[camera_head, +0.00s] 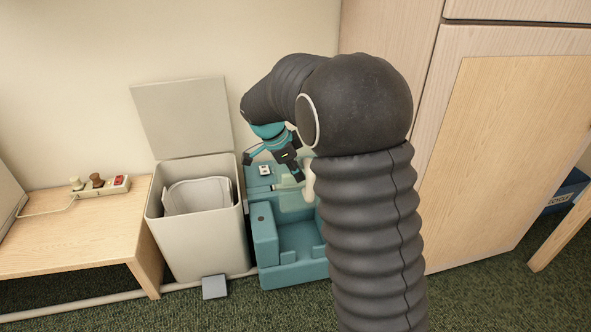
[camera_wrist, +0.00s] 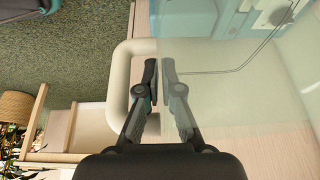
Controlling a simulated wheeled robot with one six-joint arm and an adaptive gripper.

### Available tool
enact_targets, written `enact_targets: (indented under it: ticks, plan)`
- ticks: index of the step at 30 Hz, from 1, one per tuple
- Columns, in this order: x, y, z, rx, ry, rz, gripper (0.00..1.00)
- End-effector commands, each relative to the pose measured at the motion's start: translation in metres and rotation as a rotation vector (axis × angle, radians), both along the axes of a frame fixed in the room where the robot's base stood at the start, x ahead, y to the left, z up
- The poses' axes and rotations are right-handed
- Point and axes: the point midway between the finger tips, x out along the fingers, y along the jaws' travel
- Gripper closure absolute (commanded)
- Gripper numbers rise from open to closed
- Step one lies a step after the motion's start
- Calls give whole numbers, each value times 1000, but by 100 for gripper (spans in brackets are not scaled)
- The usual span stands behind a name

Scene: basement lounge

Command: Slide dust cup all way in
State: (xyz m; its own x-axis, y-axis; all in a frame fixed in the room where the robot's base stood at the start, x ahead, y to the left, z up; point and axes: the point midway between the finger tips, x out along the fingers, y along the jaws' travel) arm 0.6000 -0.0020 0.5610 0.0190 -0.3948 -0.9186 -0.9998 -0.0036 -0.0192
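A teal machine (camera_head: 290,265) stands on the carpet, partly hidden by my arm. A cream handle (camera_head: 309,182) shows at its right, beside my gripper (camera_head: 299,179). In the wrist view, the cream handle (camera_wrist: 117,80) is a loop joined to a clear, see-through wall (camera_wrist: 235,85), which looks like the dust cup. My gripper (camera_wrist: 160,68) has its fingertips almost together by that wall, with nothing clearly held. The left finger overlaps the space inside the loop, and the right finger shows through the clear wall. How far the cup sits in the machine is hidden.
A pale bin (camera_head: 200,240) with its lid up stands left of the machine. A wooden cabinet (camera_head: 510,150) closes off the right. Green carpet (camera_head: 480,305) is free in front.

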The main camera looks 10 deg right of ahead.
Motion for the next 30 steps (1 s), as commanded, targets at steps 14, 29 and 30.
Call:
enact_targets:
  ticks: [14,29,30]
  plan:
    - [0,5,-10,-2,-1,3,100]
    - [0,5,-35,-1,-1,4,100]
    - [0,5,-37,-1,-1,4,100]
